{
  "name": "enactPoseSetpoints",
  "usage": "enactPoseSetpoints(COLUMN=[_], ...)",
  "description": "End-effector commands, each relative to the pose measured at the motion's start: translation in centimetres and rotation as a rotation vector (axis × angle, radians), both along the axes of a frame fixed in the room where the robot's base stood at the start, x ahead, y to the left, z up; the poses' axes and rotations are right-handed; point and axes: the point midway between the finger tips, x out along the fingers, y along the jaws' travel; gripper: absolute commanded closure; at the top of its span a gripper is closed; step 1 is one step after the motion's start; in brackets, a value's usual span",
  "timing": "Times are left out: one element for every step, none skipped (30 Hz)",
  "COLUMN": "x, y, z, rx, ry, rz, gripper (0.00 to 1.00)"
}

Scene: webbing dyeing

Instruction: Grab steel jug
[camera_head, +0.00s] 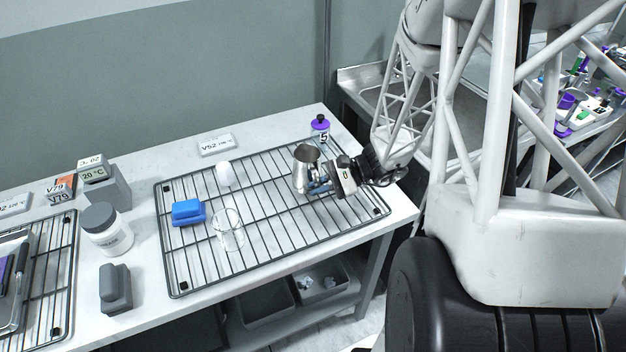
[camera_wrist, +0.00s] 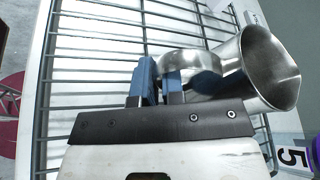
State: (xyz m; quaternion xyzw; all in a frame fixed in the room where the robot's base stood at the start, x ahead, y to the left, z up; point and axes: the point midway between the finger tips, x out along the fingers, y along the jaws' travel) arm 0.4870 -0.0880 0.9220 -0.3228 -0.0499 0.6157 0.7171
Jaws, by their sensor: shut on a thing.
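The steel jug (camera_head: 304,166) stands upright on the right part of the wire rack in the head view. In the wrist view the jug (camera_wrist: 268,68) shows with its flared mouth at the right and its curved handle (camera_wrist: 192,62) toward my fingers. My gripper (camera_head: 318,186) reaches in from the right, at the jug's side. Its two blue fingers (camera_wrist: 160,82) are close together on the handle, partly in front of it. The exact contact between the fingers and the handle is partly hidden.
The wire rack (camera_head: 262,267) also bears a blue block (camera_head: 188,211), a glass beaker (camera_head: 228,230) and a small white item (camera_head: 224,174). A purple-capped container (camera_head: 320,127) stands behind the jug. A white jar (camera_head: 107,232) and grey pieces stand left of the rack.

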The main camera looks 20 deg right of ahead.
Motion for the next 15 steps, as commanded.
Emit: enactPoseSetpoints(x=[0.0,0.0,0.0,0.0,0.0,0.0,0.0,0.0,0.0,0.0,0.0,0.0,0.0,0.0,0.0], y=[0.0,0.0,0.0,0.0,0.0,0.0,0.0,0.0,0.0,0.0,0.0,0.0,0.0,0.0,0.0], z=[0.0,0.1,0.1,0.1,0.1,0.2,0.2,0.3,0.4,0.5,0.5,0.7,0.8,0.9,1.0], rx=[0.000,0.000,0.000,0.000,0.000,0.000,0.000,0.000,0.000,0.000,0.000,0.000,-0.001,-0.001,-0.001], ry=[-0.001,-0.001,-0.001,-0.001,-0.001,-0.001,-0.001,-0.001,-0.001,-0.001,-0.001,-0.001,-0.001,-0.002,-0.002], rz=[0.000,0.000,0.000,0.000,0.000,0.000,0.000,0.000,0.000,0.000,0.000,0.000,0.000,0.000,-0.001], gripper=[1.00,1.00,1.00,1.00,1.00,1.00,1.00,1.00,1.00,1.00,1.00,1.00,1.00,1.00,1.00])
